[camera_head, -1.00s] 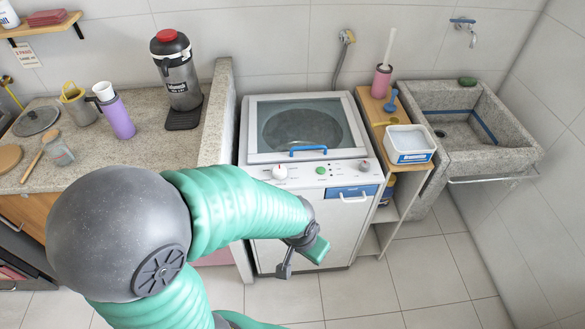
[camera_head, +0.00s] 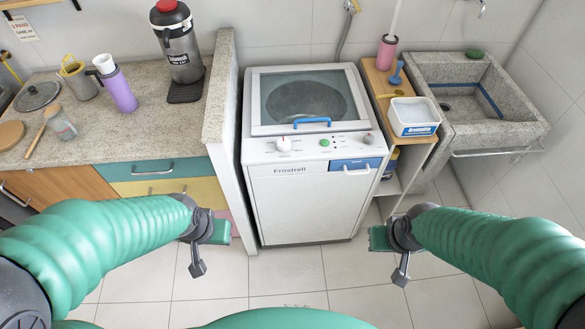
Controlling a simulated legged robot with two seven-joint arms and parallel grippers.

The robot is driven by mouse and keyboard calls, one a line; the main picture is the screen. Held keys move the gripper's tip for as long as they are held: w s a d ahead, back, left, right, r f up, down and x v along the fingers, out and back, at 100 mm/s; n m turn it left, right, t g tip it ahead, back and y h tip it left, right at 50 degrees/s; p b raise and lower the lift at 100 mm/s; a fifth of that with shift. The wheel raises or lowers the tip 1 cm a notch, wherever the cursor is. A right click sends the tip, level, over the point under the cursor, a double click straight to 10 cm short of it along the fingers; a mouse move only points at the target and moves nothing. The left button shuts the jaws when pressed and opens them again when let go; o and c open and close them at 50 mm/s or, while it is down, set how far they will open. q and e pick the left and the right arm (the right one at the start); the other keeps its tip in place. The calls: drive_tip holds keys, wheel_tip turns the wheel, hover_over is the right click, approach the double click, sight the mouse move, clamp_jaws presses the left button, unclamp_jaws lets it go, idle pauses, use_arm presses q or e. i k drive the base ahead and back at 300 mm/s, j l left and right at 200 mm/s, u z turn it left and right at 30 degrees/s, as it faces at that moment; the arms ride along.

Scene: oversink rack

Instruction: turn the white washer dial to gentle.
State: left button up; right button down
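The white washer (camera_head: 310,205) stands against the wall in the middle of the view, with its glass lid closed. Its white dial (camera_head: 283,144) is on the left of the top front panel. The dial's pointer and label are too small to read. My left gripper (camera_head: 205,252) is low in front of the drawers, left of the washer and well apart from the dial. My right gripper (camera_head: 392,258) is low to the right of the washer's front. Both seem empty; their fingers are too unclear to tell open from shut.
A blue lid handle (camera_head: 311,122), a green button (camera_head: 325,142) and a grey knob (camera_head: 369,139) are near the dial. A stone counter (camera_head: 160,140) and its side wall border the washer's left. A wooden shelf (camera_head: 379,82) and stone sink (camera_head: 510,125) stand right.

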sight(283, 144)
drive_tip(key=i+j, duration=0.2)
drive_tip(key=j, duration=0.15)
drive_tip(key=i+j, duration=0.45)
drive_tip(key=j, duration=0.3)
drive_tip(key=i+j, duration=0.2)
drive_tip(key=j, duration=0.15)
